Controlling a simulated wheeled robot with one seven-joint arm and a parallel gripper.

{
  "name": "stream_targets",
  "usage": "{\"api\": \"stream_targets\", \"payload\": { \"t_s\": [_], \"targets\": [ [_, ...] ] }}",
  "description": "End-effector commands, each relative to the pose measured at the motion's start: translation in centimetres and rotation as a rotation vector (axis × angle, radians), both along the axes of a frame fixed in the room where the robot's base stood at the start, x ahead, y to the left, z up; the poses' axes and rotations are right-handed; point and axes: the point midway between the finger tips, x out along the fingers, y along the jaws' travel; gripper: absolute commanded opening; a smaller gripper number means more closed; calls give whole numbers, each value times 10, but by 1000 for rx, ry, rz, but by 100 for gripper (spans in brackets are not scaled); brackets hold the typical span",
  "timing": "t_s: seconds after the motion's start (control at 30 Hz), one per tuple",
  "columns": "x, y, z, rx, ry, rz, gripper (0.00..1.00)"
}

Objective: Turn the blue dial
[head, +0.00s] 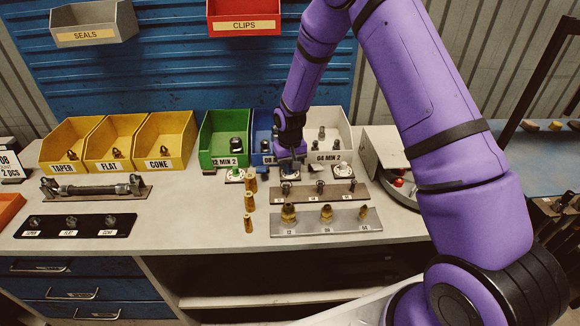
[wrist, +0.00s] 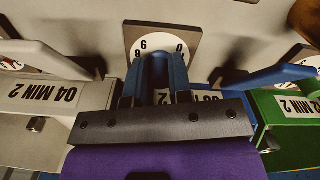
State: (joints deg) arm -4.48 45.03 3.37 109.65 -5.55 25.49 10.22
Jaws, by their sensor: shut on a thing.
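The blue dial (wrist: 160,44) has a white face with dark numbers on a tan square plate, and stands in front of the blue bin in the wrist view. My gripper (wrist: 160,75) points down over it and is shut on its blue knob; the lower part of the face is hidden. In the head view my gripper (head: 290,160) is at the middle dial of the row. The green dial (head: 235,174) is to its left and another dial (head: 341,171) to its right.
Behind the dials stand the green bin (head: 221,140), the blue bin (head: 261,140) and the white bin (head: 338,130). Brass fittings (head: 249,199) and two racks of fittings (head: 320,225) stand in front. Yellow bins (head: 117,145) are further left.

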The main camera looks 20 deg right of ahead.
Motion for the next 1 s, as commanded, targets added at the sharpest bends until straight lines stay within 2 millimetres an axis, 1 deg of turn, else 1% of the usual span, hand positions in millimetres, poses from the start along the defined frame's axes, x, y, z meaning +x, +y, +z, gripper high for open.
{"api": "stream_targets", "payload": {
  "t_s": [0.3, 0.67, 0.7, 0.77, 0.8, 1.0],
  "targets": [
    [0, 0, 0, 0, -1, 73, 0],
    [0, 0, 0, 0, -1, 76, 0],
    [0, 0, 0, 0, -1, 76, 27],
    [0, 0, 0, 0, -1, 76, 40],
    [0, 0, 0, 0, -1, 76, 45],
    [0, 0, 0, 0, 0, 76, 45]
  ]
}}
